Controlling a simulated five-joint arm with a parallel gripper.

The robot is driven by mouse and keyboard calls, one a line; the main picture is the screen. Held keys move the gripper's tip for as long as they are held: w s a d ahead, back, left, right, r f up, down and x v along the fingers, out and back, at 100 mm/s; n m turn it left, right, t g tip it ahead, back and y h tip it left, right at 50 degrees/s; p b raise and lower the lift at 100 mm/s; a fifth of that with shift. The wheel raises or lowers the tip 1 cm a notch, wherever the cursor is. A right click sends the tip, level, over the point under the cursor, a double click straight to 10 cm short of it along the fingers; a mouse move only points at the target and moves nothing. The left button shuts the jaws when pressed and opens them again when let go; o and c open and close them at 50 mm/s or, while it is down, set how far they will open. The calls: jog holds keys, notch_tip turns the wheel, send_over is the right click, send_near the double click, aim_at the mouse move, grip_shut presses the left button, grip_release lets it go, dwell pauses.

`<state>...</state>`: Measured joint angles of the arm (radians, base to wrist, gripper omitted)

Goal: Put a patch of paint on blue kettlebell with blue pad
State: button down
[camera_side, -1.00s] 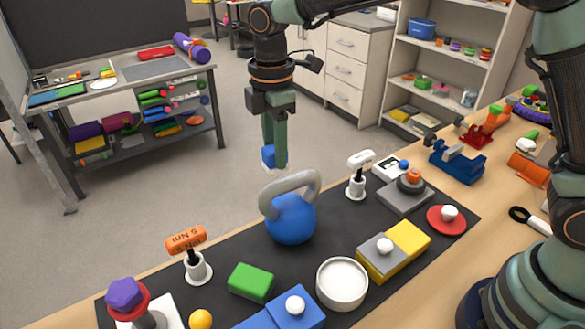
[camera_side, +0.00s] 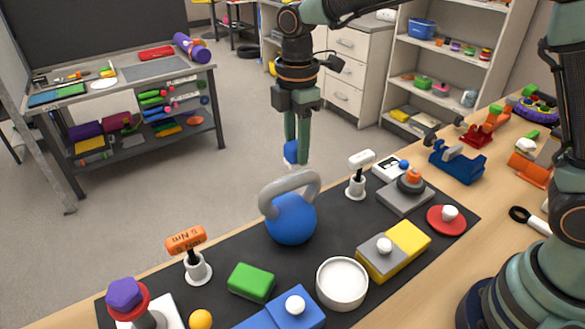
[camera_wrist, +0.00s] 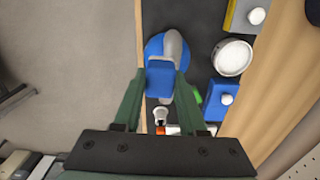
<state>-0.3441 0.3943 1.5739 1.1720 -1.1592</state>
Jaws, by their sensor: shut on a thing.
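The blue kettlebell (camera_side: 291,218) with a grey handle stands upright on the black mat (camera_side: 330,225). My gripper (camera_side: 297,158) is shut on the blue pad (camera_side: 291,151), in the air above and behind the kettlebell, apart from it in the side view. The pad's lower end looks whitish there. In the wrist view the pad (camera_wrist: 160,78) sits between my two green fingers and overlaps part of the kettlebell (camera_wrist: 153,48), whose grey handle (camera_wrist: 175,50) shows beside it. No paint patch shows on the visible side of the kettlebell.
A white round dish (camera_side: 342,283), a green block (camera_side: 251,282) and a blue box with a white knob (camera_side: 285,312) lie in front. An orange-handled tool (camera_side: 187,242) stands left of the kettlebell, a white-handled one (camera_side: 359,173) right. Yellow-and-grey blocks (camera_side: 408,238) are farther right.

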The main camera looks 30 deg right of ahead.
jog(key=shift+f, duration=0.75)
jog(key=shift+a, duration=0.1)
jog(key=a, duration=0.4)
jog(key=shift+a, duration=0.1)
jog(key=shift+r, duration=0.1)
dwell(0.4)
jog(key=shift+w+r, duration=0.1)
jog(key=shift+r, duration=0.85)
notch_tip(320, 180, up, 8)
